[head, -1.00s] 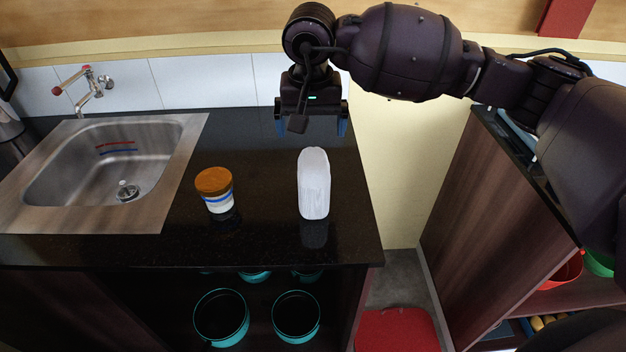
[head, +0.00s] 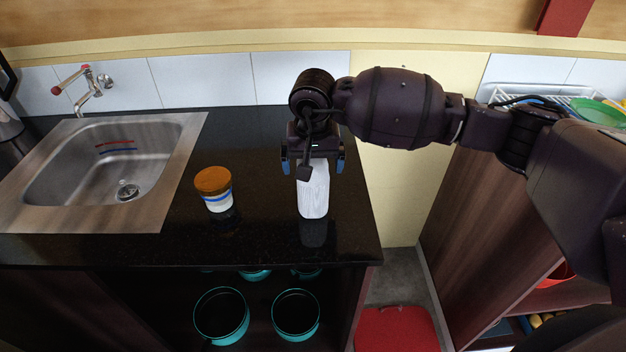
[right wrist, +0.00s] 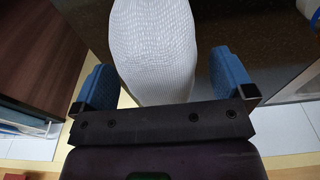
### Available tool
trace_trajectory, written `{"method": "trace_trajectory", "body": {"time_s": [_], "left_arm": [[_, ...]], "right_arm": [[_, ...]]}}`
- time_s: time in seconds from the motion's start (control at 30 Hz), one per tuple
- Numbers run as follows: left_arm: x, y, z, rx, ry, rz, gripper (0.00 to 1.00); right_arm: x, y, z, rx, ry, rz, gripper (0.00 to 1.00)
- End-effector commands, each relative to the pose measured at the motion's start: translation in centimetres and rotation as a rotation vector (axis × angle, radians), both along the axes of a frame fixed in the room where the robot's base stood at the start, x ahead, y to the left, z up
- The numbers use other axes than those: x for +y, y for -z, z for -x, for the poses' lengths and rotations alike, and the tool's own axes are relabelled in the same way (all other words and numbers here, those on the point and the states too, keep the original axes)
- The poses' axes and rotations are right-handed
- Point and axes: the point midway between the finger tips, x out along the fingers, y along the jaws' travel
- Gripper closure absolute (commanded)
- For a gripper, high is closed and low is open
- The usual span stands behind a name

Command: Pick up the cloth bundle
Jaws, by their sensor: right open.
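The cloth bundle (head: 313,193) is a white, rounded, upright shape on the black countertop, near its right end. In the right wrist view the bundle (right wrist: 156,45) shows a ribbed white weave and lies between the two blue fingers. My right gripper (head: 313,166) is open, with one finger on either side of the bundle's upper part. In the right wrist view the gripper (right wrist: 164,85) shows dark gaps beside the bundle, with the left finger closer to it. The bundle's top is hidden behind the gripper in the head view. My left gripper is not in view.
A jar with an orange-brown lid (head: 213,190) stands left of the bundle. A steel sink (head: 185,135) is further left. The counter (head: 270,240) is clear in front. Teal pots (head: 221,314) sit on the shelf below, and a red stool (head: 397,330) stands on the floor.

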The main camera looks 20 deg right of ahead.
Motion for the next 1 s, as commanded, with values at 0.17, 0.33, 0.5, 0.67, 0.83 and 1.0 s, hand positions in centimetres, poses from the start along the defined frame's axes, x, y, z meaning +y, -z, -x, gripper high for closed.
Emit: {"method": "trace_trajectory", "body": {"time_s": [0.17,0.33,0.5,0.67,0.83,1.0], "left_arm": [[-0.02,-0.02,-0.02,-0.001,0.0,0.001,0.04],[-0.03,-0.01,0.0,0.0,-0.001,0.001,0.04],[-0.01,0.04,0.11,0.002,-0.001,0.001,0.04],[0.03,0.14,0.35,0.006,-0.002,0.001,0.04],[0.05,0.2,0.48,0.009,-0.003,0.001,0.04],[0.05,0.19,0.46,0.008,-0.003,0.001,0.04]], "right_arm": [[-0.01,0.59,-0.08,-0.001,-0.001,0.0,0.0],[-0.02,0.57,-0.08,-0.001,-0.001,0.0,0.03],[-0.02,0.56,-0.08,-0.001,-0.001,0.0,0.29],[-0.02,0.55,-0.07,-0.001,0.0,0.0,0.54],[-0.01,0.52,-0.08,-0.001,0.0,0.0,0.6],[-0.02,0.04,-0.12,-0.003,0.0,0.0,0.6]]}}
